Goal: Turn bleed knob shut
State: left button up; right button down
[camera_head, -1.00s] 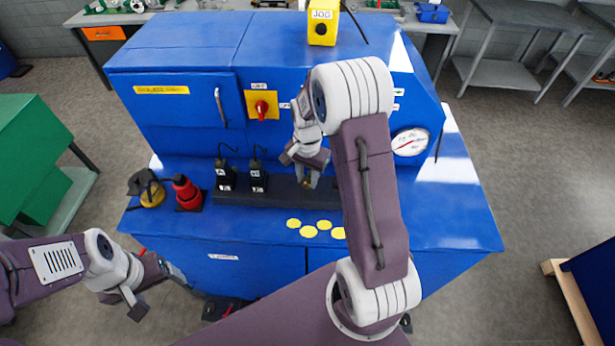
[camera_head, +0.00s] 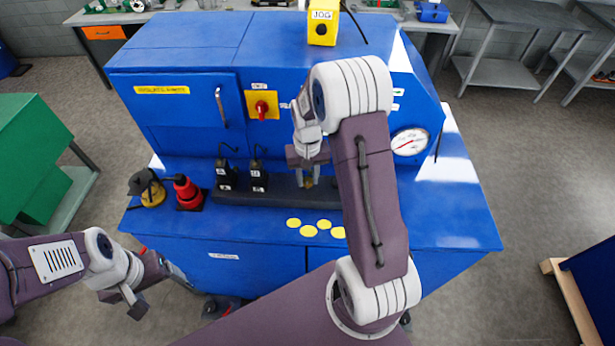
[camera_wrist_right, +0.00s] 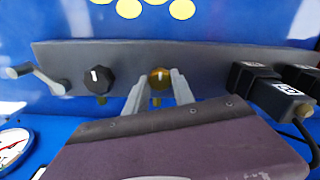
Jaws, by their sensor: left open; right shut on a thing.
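The bleed knob is a small brass knob (camera_wrist_right: 160,77) with a pale pointer mark, on the dark valve strip (camera_wrist_right: 215,62) in the right wrist view. My right gripper (camera_wrist_right: 160,88) is shut on it, one finger on each side. In the head view the right gripper (camera_head: 307,181) reaches down to the strip, and the brass knob shows only slightly between its fingers. My left gripper (camera_head: 160,288) is open and empty, in front of the blue bench's lower left side.
A black knob (camera_wrist_right: 98,79) and a grey crank lever (camera_wrist_right: 40,76) sit beside the brass knob. Black plug blocks (camera_wrist_right: 284,98) stand on its other side. A pressure gauge (camera_head: 410,141) is on the blue machine. Yellow discs (camera_head: 309,230) mark the bench front.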

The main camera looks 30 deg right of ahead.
aim_at(308, 180)
jog(key=shift+w+r, duration=0.1)
jog(key=shift+r, duration=0.05)
dwell(0.3)
jog(key=c, duration=1.4)
grip_release()
jog(key=o, duration=0.3)
jog(key=shift+o, duration=0.2)
jog(key=shift+r, duration=0.15)
notch_tip(308, 180, up, 9)
jog(key=b, duration=0.2)
